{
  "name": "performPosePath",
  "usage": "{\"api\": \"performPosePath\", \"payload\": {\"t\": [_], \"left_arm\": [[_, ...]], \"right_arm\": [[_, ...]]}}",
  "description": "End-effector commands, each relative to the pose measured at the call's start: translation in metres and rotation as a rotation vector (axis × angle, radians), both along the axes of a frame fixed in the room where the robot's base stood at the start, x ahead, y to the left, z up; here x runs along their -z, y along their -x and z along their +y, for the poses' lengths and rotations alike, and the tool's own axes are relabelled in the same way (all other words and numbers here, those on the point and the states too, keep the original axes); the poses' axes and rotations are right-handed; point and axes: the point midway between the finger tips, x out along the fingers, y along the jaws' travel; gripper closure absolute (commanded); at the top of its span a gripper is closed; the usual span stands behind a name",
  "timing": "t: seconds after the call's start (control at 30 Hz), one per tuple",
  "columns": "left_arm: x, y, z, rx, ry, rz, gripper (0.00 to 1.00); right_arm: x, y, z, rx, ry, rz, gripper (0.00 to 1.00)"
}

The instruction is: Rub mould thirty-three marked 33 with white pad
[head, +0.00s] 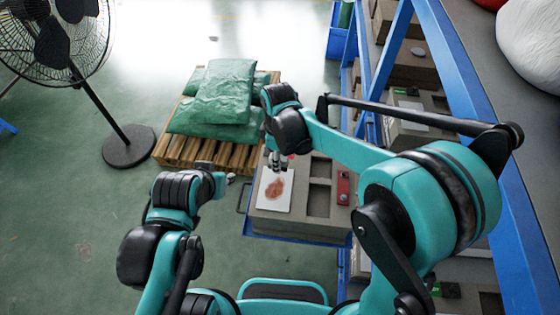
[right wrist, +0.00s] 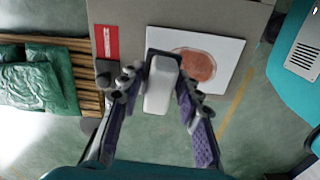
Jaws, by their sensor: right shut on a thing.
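A grey mould block (head: 300,222) with square recesses sits at the rack's near side; I cannot read a number on it. A white plate with a reddish-brown patch (head: 276,189) lies on its left part, and it also shows in the right wrist view (right wrist: 201,65). My right gripper (head: 277,163) is above the plate's upper edge. In the right wrist view its fingers are shut on a white pad (right wrist: 160,88). The pad overlaps the plate's edge in that view; I cannot tell whether they touch. My left gripper (head: 222,182) is left of the mould, its fingers unclear.
A red part (head: 343,188) lies on the mould's right side. A blue rack (head: 455,75) holding other grey moulds (head: 408,135) stands at the right. A wooden pallet (head: 185,150) with green sacks (head: 220,95) and a black fan (head: 128,150) stand at the left.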

Motion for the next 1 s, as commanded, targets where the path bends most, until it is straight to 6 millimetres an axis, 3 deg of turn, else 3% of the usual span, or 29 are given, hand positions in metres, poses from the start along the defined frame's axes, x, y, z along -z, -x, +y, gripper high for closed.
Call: {"api": "performPosePath", "payload": {"t": [0.3,1.0], "left_arm": [[-0.019,0.0,0.0,0.0,0.0,0.0,0.69],[-0.016,0.0,0.0,0.0,0.0,0.0,0.69]], "right_arm": [[-0.028,-0.001,0.003,0.006,0.0,0.0,0.93],[-0.026,-0.003,0.0,0.033,0.0,0.0,0.93]]}}
